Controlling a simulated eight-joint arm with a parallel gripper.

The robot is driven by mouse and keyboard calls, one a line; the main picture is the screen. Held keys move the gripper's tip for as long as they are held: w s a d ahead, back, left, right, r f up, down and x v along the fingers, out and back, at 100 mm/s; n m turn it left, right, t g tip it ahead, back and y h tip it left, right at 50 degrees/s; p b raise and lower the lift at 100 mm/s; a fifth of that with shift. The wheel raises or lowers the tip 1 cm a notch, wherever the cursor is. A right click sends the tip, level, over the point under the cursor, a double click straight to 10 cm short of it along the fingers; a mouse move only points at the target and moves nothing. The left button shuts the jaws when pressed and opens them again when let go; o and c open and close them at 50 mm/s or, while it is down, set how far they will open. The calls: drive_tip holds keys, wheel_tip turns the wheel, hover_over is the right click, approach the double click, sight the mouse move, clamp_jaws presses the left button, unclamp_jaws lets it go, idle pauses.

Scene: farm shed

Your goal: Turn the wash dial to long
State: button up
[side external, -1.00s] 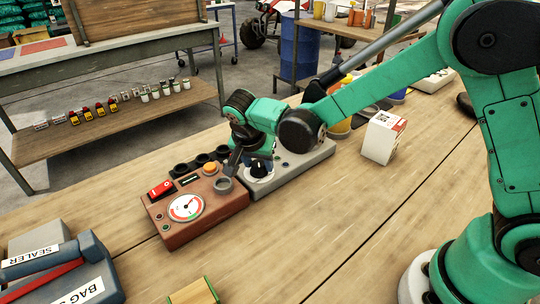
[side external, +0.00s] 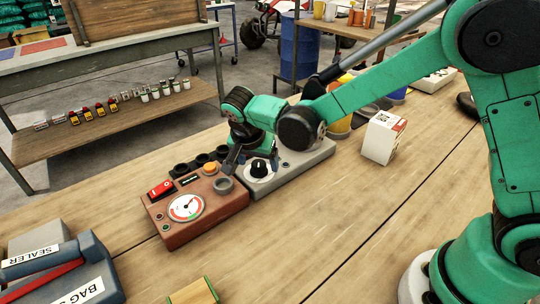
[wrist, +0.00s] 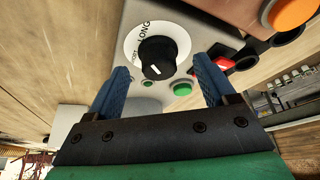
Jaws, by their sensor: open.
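The wash dial (side external: 259,167) is a black knob on a white disc, on top of a grey control box (side external: 311,158). In the wrist view the dial (wrist: 157,57) shows a white pointer mark on the near side of its knob, facing the gripper. The word LONG is printed on the disc at the knob's far side, with a second, partly hidden word to its left. My gripper (wrist: 162,66) is open and empty, its blue fingers apart to either side of the knob's line. In the side view it hangs just left of and above the dial, not visibly touching.
A brown box (side external: 208,214) with a gauge, a red switch (side external: 161,188) and an orange button (side external: 210,168) stands left of the grey box. A white carton (side external: 383,138) stands to the right. A bag sealer (side external: 70,270) is at front left.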

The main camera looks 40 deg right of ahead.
sight(259, 163)
drive_tip(key=v, duration=0.5)
drive_tip(key=shift+a, duration=0.1)
drive_tip(key=n, duration=0.1)
drive_tip(key=d+n+y, duration=0.1)
drive_tip(key=n, duration=0.1)
drive_tip(key=shift+s+f, duration=0.1)
drive_tip(key=shift+s, duration=0.1)
drive_tip(key=n, duration=0.2)
drive_tip(key=shift+s+d+n+t+y, duration=0.2)
drive_tip(key=shift+n+t+y, duration=0.1)
drive_tip(key=shift+t+y, duration=0.1)
drive_tip(key=n, duration=0.2)
drive_tip(key=n+y, duration=0.1)
drive_tip(key=n, duration=0.1)
drive_tip(key=shift+s+d+t, duration=0.15)
drive_tip(key=shift+d+t, duration=0.2)
drive_tip(key=shift+t, duration=0.05)
drive_tip(key=shift+d+n+y, duration=0.15)
drive_tip(key=shift+n+y, duration=0.45)
drive_tip(key=shift+n, duration=0.6)
drive_tip(key=shift+f+t, duration=0.3)
drive_tip(key=shift+x, duration=2.45)
